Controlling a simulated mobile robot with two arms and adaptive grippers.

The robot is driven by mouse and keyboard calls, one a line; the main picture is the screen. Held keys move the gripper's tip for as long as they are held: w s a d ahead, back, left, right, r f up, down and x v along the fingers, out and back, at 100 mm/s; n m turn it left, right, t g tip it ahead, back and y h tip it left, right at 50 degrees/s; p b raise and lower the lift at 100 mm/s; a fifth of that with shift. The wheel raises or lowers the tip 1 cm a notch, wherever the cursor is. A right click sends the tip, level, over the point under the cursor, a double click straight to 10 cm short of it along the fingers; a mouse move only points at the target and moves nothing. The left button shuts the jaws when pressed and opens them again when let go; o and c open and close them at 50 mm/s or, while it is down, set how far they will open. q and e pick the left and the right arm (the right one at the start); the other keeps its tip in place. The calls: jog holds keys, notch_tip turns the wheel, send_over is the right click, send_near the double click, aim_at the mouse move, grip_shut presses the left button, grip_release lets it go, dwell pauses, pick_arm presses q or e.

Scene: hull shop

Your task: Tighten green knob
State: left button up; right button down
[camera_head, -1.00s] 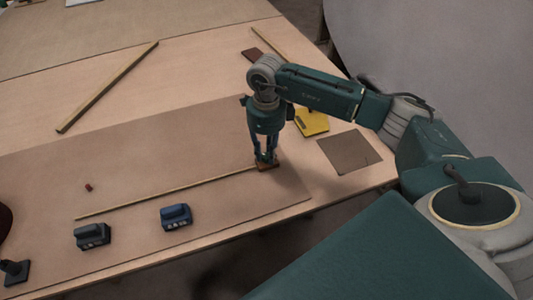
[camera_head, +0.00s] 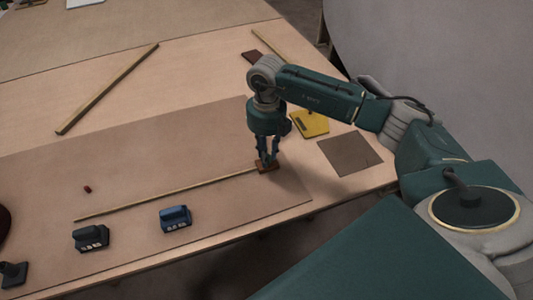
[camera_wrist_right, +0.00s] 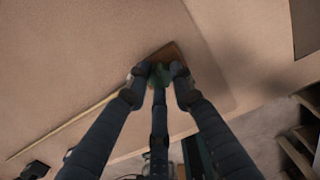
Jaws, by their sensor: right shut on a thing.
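The green knob (camera_wrist_right: 161,74) shows in the right wrist view, between the fingertips of my right gripper (camera_wrist_right: 158,72). It sits on a small brown block (camera_wrist_right: 168,52) at the end of a long thin wooden strip (camera_wrist_right: 66,125). In the head view my right gripper (camera_head: 267,162) points down onto this brown block (camera_head: 268,168), with its fingers closed around the knob, which they mostly hide there. The strip (camera_head: 165,196) runs left from the block across the brown board. My left gripper is not in view.
A blue-topped block (camera_head: 175,218) and a dark block (camera_head: 91,237) stand in front of the strip. A yellow item (camera_head: 310,123) and a flat brown square (camera_head: 350,152) lie right of the gripper. A wooden bar (camera_head: 108,88) lies at the back left.

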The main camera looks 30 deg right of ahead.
jog(key=shift+w+r+m, duration=0.15)
jog(key=shift+w+m, duration=0.05)
jog(key=shift+m, duration=1.2)
jog(key=shift+d, duration=0.1)
jog(key=c, duration=1.5)
grip_release()
jog(key=shift+s, duration=0.1)
notch_tip(320, 180, up, 12)
jog(key=shift+f, duration=0.1)
